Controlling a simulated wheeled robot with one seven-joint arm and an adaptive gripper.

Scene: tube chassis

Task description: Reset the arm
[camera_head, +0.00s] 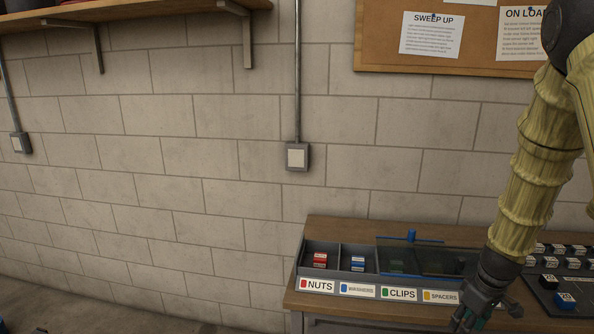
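My arm, in a yellowish ribbed sleeve, comes down the right side of the head view.
A divided tray (341,250) labelled nuts, clips and spacers stands on the wooden bench (330,228). Red pieces (320,260) and blue-white pieces (358,264) lie in its left compartments. A blue-handled clear cover (411,239) lies over the right ones. Small labelled blocks (572,264) stand right.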

